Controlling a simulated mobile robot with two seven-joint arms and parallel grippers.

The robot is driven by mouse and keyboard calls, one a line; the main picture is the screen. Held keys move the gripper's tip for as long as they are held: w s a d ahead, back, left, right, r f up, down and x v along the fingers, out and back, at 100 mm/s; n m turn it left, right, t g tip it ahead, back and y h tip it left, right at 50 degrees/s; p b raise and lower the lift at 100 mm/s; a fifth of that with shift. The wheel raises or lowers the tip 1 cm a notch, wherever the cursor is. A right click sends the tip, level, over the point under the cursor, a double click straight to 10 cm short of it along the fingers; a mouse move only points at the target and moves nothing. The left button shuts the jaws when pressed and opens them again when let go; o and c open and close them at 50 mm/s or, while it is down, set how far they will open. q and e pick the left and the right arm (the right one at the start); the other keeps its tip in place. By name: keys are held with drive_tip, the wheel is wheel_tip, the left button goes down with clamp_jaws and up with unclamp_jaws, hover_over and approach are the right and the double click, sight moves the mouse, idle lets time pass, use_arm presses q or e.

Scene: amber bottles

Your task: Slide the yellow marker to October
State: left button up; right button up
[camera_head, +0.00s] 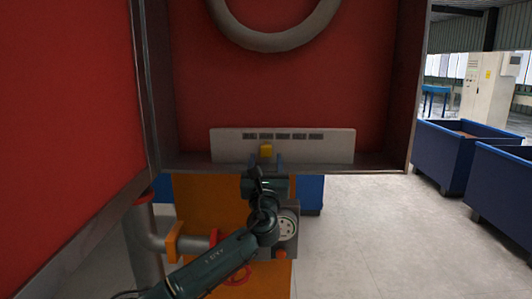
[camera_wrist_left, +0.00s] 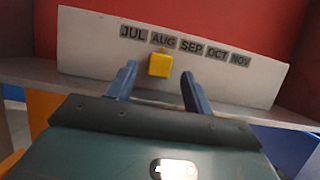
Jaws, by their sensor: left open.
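The yellow marker (camera_head: 266,151) is a small block on the front of a pale month panel (camera_head: 229,148). In the left wrist view the marker (camera_wrist_left: 159,65) sits just below the AUG label (camera_wrist_left: 163,41). The OCT label (camera_wrist_left: 217,54) is to the right of SEP, with NOV beyond it. My left gripper (camera_head: 266,160) is open. In the left wrist view its two blue fingers (camera_wrist_left: 159,74) stand one on each side of the marker, with visible gaps. I cannot tell whether the fingertips reach as far as the marker. My right gripper is not in view.
The panel stands on the lower ledge of a red-backed metal box (camera_head: 375,168), with a ring-shaped pipe (camera_head: 275,42) above. An open red door (camera_head: 65,110) is at the left. Pipes and a gauge (camera_head: 287,226) lie below. Blue bins (camera_head: 445,155) stand at the right.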

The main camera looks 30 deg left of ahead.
sight(266, 151)
use_arm(q)
drive_tip(key=shift+x, duration=1.35)
drive_tip(key=shift+c, duration=0.3)
clamp_jaws()
drive_tip(key=shift+f, duration=0.1)
